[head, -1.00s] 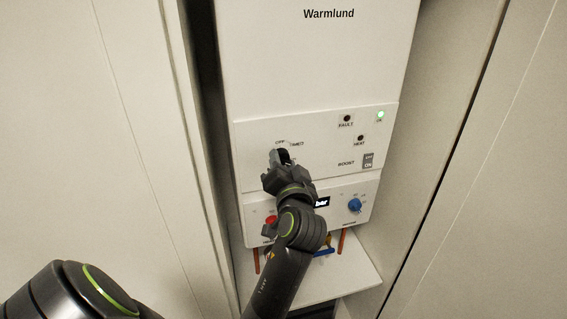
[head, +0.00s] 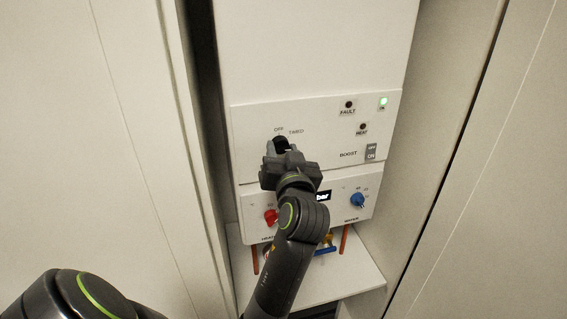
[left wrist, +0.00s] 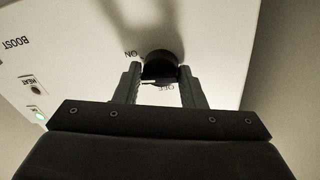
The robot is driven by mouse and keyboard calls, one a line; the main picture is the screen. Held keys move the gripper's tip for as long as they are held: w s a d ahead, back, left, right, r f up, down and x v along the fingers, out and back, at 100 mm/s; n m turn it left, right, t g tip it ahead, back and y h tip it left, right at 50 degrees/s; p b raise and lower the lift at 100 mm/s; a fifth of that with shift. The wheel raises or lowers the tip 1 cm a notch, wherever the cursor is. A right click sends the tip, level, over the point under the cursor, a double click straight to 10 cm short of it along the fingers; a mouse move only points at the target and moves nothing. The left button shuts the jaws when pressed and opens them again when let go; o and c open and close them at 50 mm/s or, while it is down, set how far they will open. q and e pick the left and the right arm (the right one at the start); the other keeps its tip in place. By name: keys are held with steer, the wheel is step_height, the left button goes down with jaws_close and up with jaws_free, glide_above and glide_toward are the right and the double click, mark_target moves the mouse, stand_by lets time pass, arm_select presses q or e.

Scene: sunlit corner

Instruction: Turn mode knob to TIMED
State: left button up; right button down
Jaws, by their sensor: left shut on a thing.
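The mode knob is a dark round knob (head: 281,141) on the white Warmlund-type boiler's upper panel, with the labels OFF and TIMED (head: 296,132) beside it. My left gripper (head: 279,150) is shut on this knob. In the left wrist view, the knob (left wrist: 160,62) sits between the two fingers of the gripper (left wrist: 160,88), and that picture is upside down. My right gripper is not in view.
A red knob (head: 270,216) and a blue knob (head: 358,200) are on the lower panel, with a small display partly hidden by my arm. A BOOST switch (head: 371,152) and a lit green lamp (head: 383,102) are at the right. Cabinet walls flank the boiler closely.

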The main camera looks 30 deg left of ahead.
arm_select(q)
steer(key=n+b, duration=0.3)
steer(key=shift+f+n, duration=0.15)
steer(key=shift+n, duration=0.25)
steer(key=shift+n+y+b, duration=0.4)
steer(key=shift+n+b, duration=0.9)
steer(key=shift+n, duration=0.4)
steer(key=o, duration=0.8)
steer(key=shift+o, duration=0.8)
